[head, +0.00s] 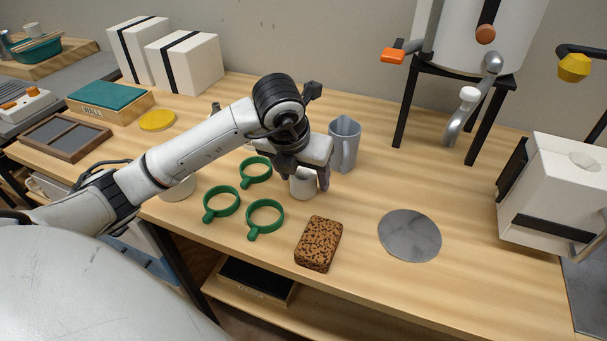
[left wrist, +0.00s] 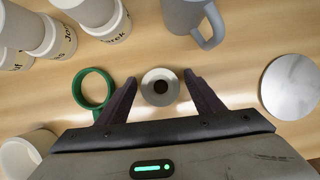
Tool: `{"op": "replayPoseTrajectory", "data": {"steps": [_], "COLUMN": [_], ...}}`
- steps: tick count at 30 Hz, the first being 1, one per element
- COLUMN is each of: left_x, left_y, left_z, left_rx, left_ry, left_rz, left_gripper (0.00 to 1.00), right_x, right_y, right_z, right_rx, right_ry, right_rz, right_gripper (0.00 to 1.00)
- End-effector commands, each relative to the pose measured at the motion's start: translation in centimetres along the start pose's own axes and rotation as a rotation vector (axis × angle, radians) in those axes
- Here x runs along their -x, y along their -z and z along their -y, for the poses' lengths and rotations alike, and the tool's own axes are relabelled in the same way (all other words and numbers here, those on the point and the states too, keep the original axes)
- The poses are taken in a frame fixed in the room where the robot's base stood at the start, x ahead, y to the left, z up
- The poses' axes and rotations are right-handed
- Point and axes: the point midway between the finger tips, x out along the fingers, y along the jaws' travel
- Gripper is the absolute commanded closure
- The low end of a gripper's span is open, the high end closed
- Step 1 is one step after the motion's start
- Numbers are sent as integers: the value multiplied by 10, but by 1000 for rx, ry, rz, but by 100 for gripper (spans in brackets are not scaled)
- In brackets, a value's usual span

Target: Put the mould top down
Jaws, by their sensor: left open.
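My left gripper (head: 312,178) is open and points down over the table. The head view shows the white piece (head: 303,188) on the wooden table, partly hidden by the gripper. I cannot tell whether it is the mould top. A white block (head: 560,180) with a round hollow in its upper face stands at the right. My right gripper is not in view.
A grey jug (head: 345,148) stands just behind the gripper. Green rings (head: 265,216) lie to its left and front. A speckled brown block (head: 318,244) and a grey disc (head: 410,235) lie to the front right. Several white cups (left wrist: 90,12) stand nearby.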

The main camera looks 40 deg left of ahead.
Motion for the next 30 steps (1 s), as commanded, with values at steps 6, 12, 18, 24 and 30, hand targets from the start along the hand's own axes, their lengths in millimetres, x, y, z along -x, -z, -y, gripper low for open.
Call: {"op": "replayPoseTrajectory", "data": {"steps": [6, 12, 18, 24, 30], "left_x": [21, 65, 105, 121, 122], "left_y": [-2, -2, -3, -2, -1], "left_z": [0, 0, 0, 0, 0], "left_rx": [-1, -2, -1, 0, 0], "left_ry": [1, 1, -1, 0, 0], "left_rz": [4, 6, 6, 2, 0], "left_gripper": [39, 39, 39, 39, 39], "right_x": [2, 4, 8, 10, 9], "right_y": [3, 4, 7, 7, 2], "right_z": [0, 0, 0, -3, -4], "right_rx": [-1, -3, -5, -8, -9], "right_ry": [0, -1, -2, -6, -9], "right_rz": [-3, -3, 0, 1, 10], "right_gripper": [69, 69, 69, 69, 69]}}
